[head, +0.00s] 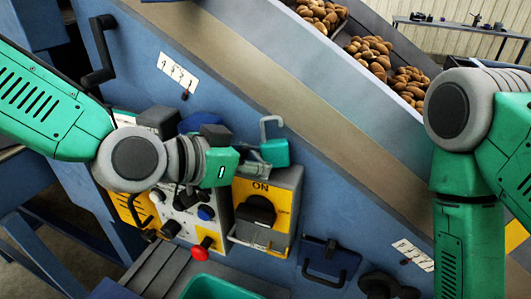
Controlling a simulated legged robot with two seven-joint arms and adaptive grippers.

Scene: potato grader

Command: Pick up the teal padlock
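The teal padlock (276,153) is upright at the top of the yellow switch box, its grey hook-shaped shackle standing above its body. My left gripper (258,158) reaches in from the left, with its grey fingers right at the padlock's left side. The fingers overlap the padlock's edge in the head view. I cannot tell whether they are closed on it, or whether the padlock rests on the box. My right arm comes down along the right edge of the picture, and its gripper is not in view.
The yellow switch box (283,203) has a black rotary switch marked ON. A control panel (183,215) with knobs and a red button (201,249) lies below my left wrist. A green bin (215,287) stands at the bottom.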

